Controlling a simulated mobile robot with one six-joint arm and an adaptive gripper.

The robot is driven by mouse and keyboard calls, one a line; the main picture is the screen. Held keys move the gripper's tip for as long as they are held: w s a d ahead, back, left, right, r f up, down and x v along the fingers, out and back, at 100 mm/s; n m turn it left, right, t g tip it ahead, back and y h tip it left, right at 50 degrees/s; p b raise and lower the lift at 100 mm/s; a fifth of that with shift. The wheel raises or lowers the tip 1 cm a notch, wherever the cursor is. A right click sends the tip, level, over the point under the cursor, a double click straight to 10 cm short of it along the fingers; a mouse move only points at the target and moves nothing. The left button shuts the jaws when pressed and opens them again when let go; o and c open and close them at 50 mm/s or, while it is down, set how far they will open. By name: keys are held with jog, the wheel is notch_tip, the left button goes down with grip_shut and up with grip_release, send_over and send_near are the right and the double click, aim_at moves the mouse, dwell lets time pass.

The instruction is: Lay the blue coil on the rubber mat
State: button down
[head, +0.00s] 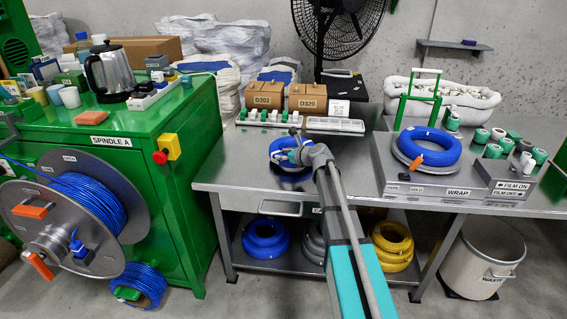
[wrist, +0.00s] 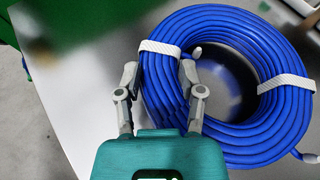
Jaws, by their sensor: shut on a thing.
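A blue coil (head: 277,148) with white ties is at the left part of the steel table, partly hidden by my arm. In the wrist view, the coil (wrist: 228,30) fills the right side. My gripper (wrist: 160,72) is shut on its left side, one finger outside the ring and one in its opening, at a white tie. In the head view my gripper (head: 297,153) is over the coil. I cannot tell whether the coil touches the table. A dark flat piece (head: 341,74) at the back of the table may be the rubber mat; I cannot tell.
Another blue coil (head: 432,150) lies on the wrap station (head: 440,189) at right. Brown boxes (head: 308,98) and a white tray (head: 335,125) stand behind. A green spindle cabinet (head: 190,170) is at left. Bare steel tabletop (head: 235,150) shows left of the held coil.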

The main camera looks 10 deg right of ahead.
jog(key=shift+f+b, duration=0.5)
jog(key=shift+f, duration=0.3)
jog(key=shift+c, duration=1)
grip_release()
jog(key=shift+s+d+r+p, duration=0.2)
jog(key=shift+s+r+p, duration=0.1)
jog(key=shift+s, duration=0.15)
jog(key=p+v, duration=0.4)
jog(key=v, duration=0.7)
jog(key=shift+d+f, duration=0.1)
